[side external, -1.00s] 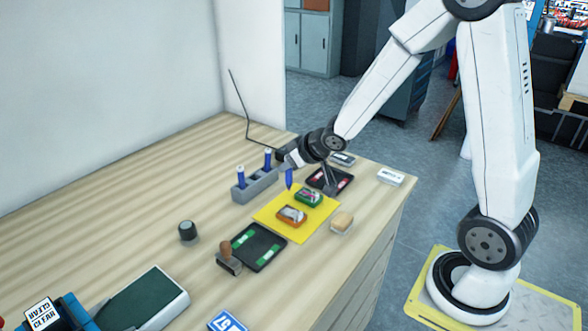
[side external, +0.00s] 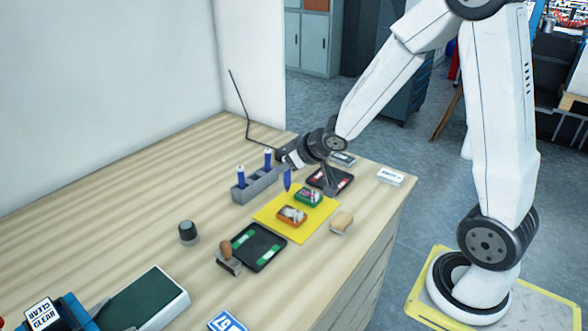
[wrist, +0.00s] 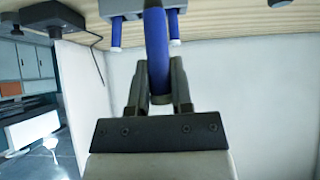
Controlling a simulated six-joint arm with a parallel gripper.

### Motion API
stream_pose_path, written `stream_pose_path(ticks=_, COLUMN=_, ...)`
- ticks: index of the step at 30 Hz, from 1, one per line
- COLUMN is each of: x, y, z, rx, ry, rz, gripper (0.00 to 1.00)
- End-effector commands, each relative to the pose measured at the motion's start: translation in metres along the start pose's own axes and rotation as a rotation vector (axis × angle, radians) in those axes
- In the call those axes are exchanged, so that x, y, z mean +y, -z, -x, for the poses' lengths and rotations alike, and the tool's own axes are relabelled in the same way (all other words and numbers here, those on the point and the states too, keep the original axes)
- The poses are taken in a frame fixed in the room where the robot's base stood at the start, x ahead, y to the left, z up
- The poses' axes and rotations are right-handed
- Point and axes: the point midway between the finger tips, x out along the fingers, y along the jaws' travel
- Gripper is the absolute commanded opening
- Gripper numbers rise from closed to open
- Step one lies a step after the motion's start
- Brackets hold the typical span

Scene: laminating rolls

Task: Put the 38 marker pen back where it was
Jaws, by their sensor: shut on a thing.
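A blue marker pen (side external: 287,181) hangs point down from my gripper (side external: 289,164), with its lower end above the work surface near the yellow mat. In the wrist view the held pen (wrist: 157,45) runs between the two fingers of my gripper (wrist: 159,85), which are shut on it. A grey pen holder (side external: 258,188) stands just left of the held pen, apart from it. Two other blue pens stand upright in it, one (side external: 240,176) at the left end and one (side external: 267,160) farther right. I cannot read any number on the pens.
A yellow mat (side external: 267,217) carries a green tin (side external: 309,197) and an orange tin (side external: 292,215). Dark trays (side external: 258,248) lie in front and behind. A stamp (side external: 228,258), a black knob (side external: 188,232) and a sponge-like block (side external: 341,222) are nearby.

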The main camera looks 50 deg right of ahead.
Motion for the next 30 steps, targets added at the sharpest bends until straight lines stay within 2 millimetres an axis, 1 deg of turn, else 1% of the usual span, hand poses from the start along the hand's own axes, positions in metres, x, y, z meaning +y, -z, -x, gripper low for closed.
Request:
stream_pose_path(ticks=17, x=0.001, y=0.024, z=0.014, rx=0.003, ry=0.050, rz=0.051, gripper=0.00)
stream_pose_path(ticks=30, x=0.006, y=0.039, z=0.031, rx=0.003, ry=0.097, rz=0.096, gripper=0.00)
